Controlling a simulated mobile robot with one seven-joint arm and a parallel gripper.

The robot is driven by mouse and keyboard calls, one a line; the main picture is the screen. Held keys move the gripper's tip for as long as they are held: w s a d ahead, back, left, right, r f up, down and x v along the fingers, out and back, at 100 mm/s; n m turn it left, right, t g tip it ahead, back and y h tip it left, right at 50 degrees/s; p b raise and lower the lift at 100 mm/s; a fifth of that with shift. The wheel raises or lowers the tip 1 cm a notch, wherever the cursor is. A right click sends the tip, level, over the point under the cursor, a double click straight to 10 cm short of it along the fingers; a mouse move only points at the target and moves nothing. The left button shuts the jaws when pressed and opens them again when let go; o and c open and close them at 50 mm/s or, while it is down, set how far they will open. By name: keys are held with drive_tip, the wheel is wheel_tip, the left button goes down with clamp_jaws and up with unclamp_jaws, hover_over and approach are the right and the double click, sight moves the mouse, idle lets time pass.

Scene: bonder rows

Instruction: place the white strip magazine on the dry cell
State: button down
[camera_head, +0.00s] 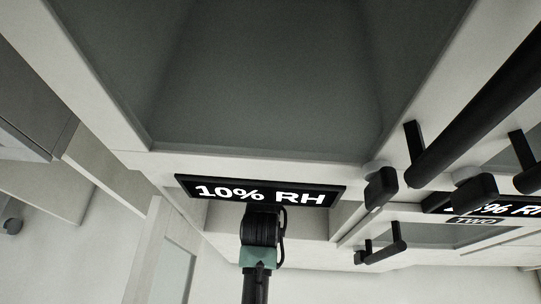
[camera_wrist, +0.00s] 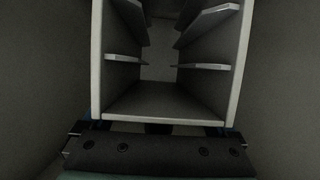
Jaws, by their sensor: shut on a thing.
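The white strip magazine (camera_wrist: 97,62) fills the middle of the wrist view, an open box with pale side walls and short ledges along both inner sides. My gripper (camera_wrist: 158,127) is shut on it at the bottom of that view. Dark grey surfaces surround the magazine on both sides. In the head view, the dry cell's black sign (camera_head: 262,193) reads "10% RH". My arm rises in front of the sign from below, and its wrist overlaps the sign's lower edge. The gripper and magazine are hidden in the head view. What lies under the magazine is not visible.
A large grey glass panel (camera_head: 265,75) in a white frame hangs above the sign. Black bar handles (camera_head: 480,110) and a smaller handle (camera_head: 384,246) stick out at the right. A second sign (camera_head: 490,206), partly covered, sits near a "TWO" label (camera_head: 477,220).

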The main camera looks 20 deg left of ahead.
wheel_tip(320, 180, down, 3)
drive_tip(key=shift+f+b, duration=0.15)
drive_tip(key=shift+b, duration=0.25)
drive_tip(key=shift+w+f, duration=0.2)
drive_tip(key=shift+w, duration=0.05)
drive_tip(key=shift+f, duration=0.1)
unclamp_jaws()
drive_tip(key=shift+f, duration=0.15)
drive_tip(key=shift+s, duration=0.1)
drive_tip(key=shift+s+r, duration=0.15)
drive_tip(key=shift+r, duration=0.05)
drive_tip(key=p+v, duration=0.2)
drive_tip(key=v, duration=0.9)
drive_tip(key=shift+s, duration=0.25)
